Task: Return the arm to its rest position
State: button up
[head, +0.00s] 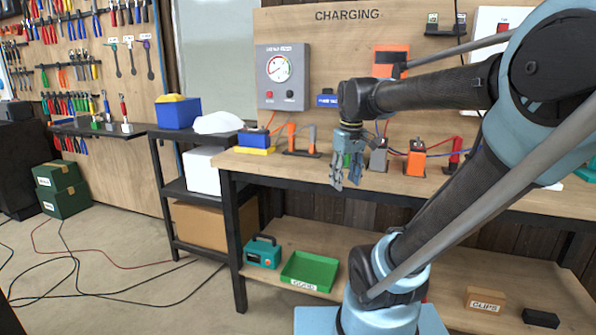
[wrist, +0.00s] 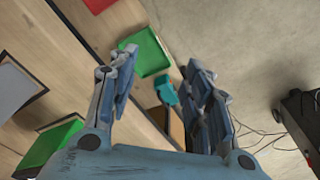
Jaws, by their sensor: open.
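My gripper (head: 347,172) hangs from my arm in front of the charging bench, fingers pointing down. The fingers are apart with nothing between them. In the wrist view my gripper (wrist: 163,92) is also open and empty, with the bench edge, lower shelf and floor below. My arm is raised and bent, reaching left across the front of the bench. My gripper is apart from the bench top (head: 310,170) as far as I can tell.
A green tray (head: 310,270) and a teal box (head: 263,252) are on the lower shelf, with a clips box (head: 486,300) at right. Orange and grey devices (head: 416,160) stand behind my gripper. A black shelf cart (head: 165,195) stands left. Cables (head: 75,280) lie on the floor.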

jog(key=s+d+f+m, duration=0.2)
jog(key=s+f, duration=0.4)
jog(key=f, duration=0.2)
jog(key=s+d+f+m, duration=0.2)
jog(key=s+f+m, duration=0.1)
jog(key=s+f, duration=0.3)
jog(key=shift+d+f+t, duration=0.4)
jog(key=shift+f, duration=0.5)
jog(key=shift+w+f, duration=0.2)
jog(key=shift+w, duration=0.3)
